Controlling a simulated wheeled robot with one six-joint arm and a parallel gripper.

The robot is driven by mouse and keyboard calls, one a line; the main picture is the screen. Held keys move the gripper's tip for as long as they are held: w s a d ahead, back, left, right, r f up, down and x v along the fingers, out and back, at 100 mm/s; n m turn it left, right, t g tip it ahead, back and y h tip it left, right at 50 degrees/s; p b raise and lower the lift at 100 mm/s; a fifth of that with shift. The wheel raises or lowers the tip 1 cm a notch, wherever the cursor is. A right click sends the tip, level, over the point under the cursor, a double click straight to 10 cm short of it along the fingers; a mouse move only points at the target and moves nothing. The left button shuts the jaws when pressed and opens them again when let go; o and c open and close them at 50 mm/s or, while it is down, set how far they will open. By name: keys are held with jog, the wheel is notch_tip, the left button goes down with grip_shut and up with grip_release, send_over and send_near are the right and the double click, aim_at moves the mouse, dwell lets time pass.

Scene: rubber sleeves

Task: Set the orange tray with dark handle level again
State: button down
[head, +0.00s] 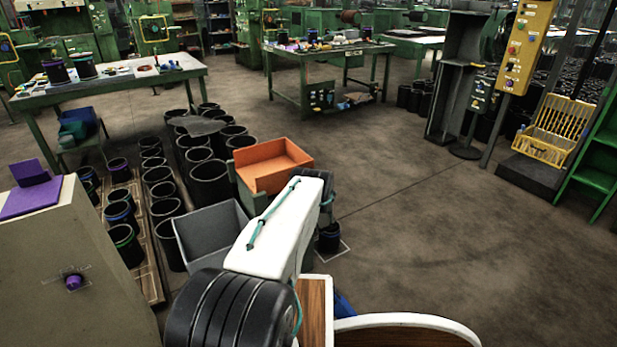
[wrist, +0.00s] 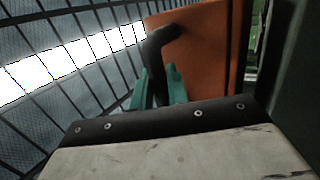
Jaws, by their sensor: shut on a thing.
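The orange tray (head: 272,166) is in the middle of the head view, beyond my white arm, above a grey-green support. It looks tilted there, though I cannot tell by how much. In the wrist view the orange tray (wrist: 211,60) stands as a large orange wall, with its dark handle (wrist: 158,47) at the left side. My gripper (wrist: 161,86) has teal fingers, closed around the lower part of the dark handle. In the head view my arm hides the gripper and the handle.
A grey open bin (head: 211,232) stands left of my arm, in front of the tray. Several black rubber sleeves (head: 209,183) stand in rows to the left. One more black sleeve (head: 329,238) stands right of my arm. The floor (head: 430,230) to the right is clear.

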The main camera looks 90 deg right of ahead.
jog(key=c, duration=1.7)
grip_release()
jog(key=shift+f, duration=0.25)
jog(key=shift+w, duration=0.1)
jog(key=v, duration=0.7)
jog(key=shift+a+f, duration=0.15)
jog(key=shift+a, duration=0.2)
